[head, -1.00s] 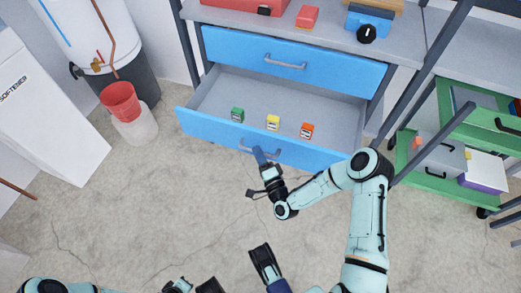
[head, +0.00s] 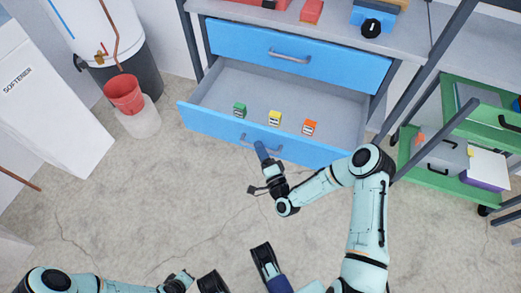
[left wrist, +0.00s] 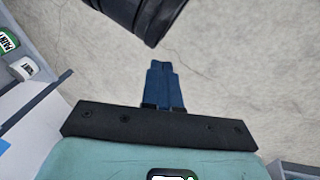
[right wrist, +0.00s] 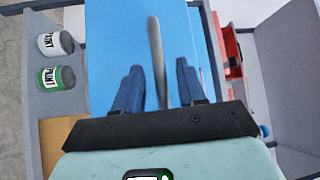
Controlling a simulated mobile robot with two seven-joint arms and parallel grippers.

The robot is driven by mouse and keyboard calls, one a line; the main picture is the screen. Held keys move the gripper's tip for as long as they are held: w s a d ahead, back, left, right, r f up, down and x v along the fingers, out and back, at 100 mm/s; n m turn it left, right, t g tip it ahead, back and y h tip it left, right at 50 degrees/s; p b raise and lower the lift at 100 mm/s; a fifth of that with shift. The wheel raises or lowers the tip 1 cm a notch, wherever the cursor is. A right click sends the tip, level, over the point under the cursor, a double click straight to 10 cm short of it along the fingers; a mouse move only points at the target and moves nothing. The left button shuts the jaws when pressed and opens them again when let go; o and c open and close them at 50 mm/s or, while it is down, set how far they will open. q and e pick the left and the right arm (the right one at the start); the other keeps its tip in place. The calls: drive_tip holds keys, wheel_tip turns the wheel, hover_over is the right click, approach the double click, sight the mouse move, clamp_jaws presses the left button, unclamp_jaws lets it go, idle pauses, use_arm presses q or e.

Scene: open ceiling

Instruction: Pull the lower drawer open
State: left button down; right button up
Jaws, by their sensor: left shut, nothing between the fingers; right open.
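The lower drawer (head: 225,127) is a blue-fronted grey drawer, standing well out from the cabinet. Its grey bar handle (head: 247,139) is partly hidden by my right gripper (head: 261,151). In the right wrist view, the open fingers of my right gripper (right wrist: 157,68) stand on either side of the handle bar (right wrist: 156,45), with gaps beside it. Whether they touch it is not clear. My left gripper (left wrist: 162,68) is shut and empty above the floor in the left wrist view, away from the drawer.
The upper drawer (head: 330,68) is closed. A green cart (head: 440,182) stands right; a red bucket (head: 124,93) on a white container stands left. Open floor (head: 150,200) lies in front.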

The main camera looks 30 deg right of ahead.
use_arm(q)
drive_tip(key=s+r, duration=0.1)
drive_tip(key=s+d+p, duration=0.1)
drive_tip(key=shift+s+d+r+g+p, duration=0.15)
drive_tip(key=shift+s+r+g+p, duration=0.15)
drive_tip(key=shift+r+g, duration=0.1)
use_arm(e)
drive_tip(key=s+f, duration=0.1)
drive_tip(key=s, duration=1.2)
drive_tip(key=shift+a+f, duration=0.4)
drive_tip(key=shift+a, duration=0.05)
